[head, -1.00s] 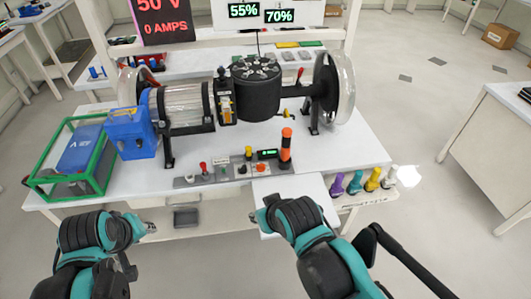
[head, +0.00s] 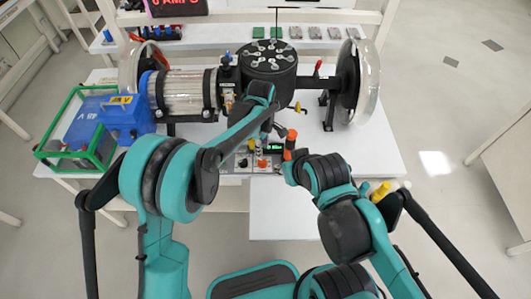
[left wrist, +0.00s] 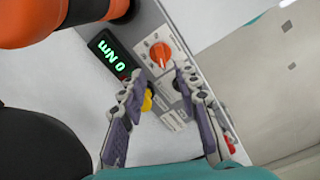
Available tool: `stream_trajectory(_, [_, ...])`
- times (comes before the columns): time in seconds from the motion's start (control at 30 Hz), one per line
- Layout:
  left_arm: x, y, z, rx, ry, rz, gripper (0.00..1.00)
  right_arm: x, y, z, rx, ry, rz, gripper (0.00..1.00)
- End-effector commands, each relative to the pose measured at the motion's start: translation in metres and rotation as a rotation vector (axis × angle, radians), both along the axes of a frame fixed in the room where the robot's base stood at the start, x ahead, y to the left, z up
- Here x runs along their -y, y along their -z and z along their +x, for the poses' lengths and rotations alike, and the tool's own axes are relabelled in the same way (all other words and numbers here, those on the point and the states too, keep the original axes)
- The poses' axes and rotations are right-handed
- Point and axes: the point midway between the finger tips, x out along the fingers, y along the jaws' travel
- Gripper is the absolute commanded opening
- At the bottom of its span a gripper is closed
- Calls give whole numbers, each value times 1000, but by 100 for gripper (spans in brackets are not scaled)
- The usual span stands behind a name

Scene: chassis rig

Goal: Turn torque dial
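The torque dial, an orange knob, is on the grey control panel. It shows in the left wrist view (left wrist: 160,55) and small in the head view (head: 262,163).
A yellow button (left wrist: 147,102) is close to the left finger. An orange and black post (head: 290,142) stands right of the display. The chassis rig with its black hub (head: 266,92) is behind. A green-framed box (head: 75,150) sits at left.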

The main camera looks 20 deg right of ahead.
Motion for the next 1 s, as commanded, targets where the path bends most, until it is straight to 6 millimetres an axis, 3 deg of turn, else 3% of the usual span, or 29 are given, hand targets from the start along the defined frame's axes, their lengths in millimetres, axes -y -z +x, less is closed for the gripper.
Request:
stream_trajectory(0.2, [0,39,0,1,1,-1,32,0,17,0,0,0,0,34])
stream_trajectory(0.4, [-1,64,0,1,2,-1,32,0,26,0,0,0,0,34])
stream_trajectory(0.77, [-1,70,0,2,2,-1,32,0,27,0,0,0,0,34])
stream_trajectory(0.9, [-1,70,0,2,2,-1,0,0,27,0,0,0,0,34])
stream_trajectory(1.0, [-1,70,0,2,2,-1,0,0,27,0,0,0,0,34])
